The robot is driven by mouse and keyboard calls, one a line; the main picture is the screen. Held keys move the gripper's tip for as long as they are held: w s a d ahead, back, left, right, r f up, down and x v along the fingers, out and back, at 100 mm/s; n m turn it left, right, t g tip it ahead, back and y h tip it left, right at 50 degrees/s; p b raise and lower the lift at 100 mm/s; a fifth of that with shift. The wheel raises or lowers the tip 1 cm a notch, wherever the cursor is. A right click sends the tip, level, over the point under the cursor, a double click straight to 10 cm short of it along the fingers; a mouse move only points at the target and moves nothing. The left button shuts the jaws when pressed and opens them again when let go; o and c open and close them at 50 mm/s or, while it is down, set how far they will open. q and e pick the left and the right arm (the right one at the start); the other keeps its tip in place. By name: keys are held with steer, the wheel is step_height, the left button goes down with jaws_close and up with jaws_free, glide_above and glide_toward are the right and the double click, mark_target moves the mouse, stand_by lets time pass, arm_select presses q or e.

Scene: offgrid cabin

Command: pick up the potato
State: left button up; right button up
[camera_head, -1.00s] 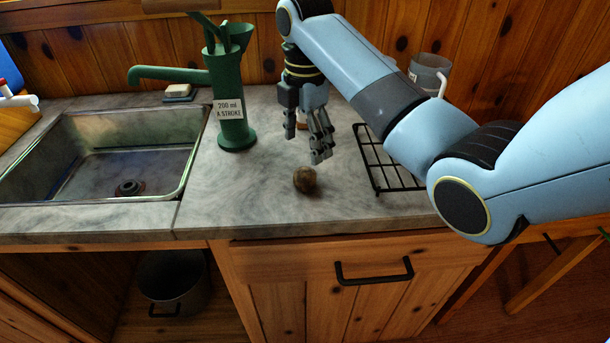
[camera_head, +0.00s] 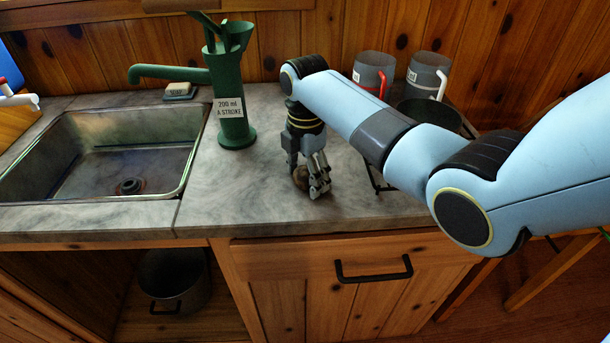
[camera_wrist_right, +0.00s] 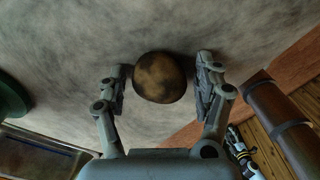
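The brown, roundish potato (camera_head: 300,176) lies on the grey stone counter, partly hidden behind my right gripper (camera_head: 310,184) in the head view. In the right wrist view the potato (camera_wrist_right: 160,77) sits between the two open fingers of my right gripper (camera_wrist_right: 163,85). A small gap shows on each side; the gap to the left finger is narrower than the gap to the right one.
A green hand pump (camera_head: 231,95) and a sink (camera_head: 118,150) are to the left. Two mugs (camera_head: 373,72) (camera_head: 427,76) and a dark pan (camera_head: 430,115) stand behind my arm. The counter (camera_head: 235,190) is clear left of the potato.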

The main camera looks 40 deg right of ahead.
steer(key=c, duration=1.1)
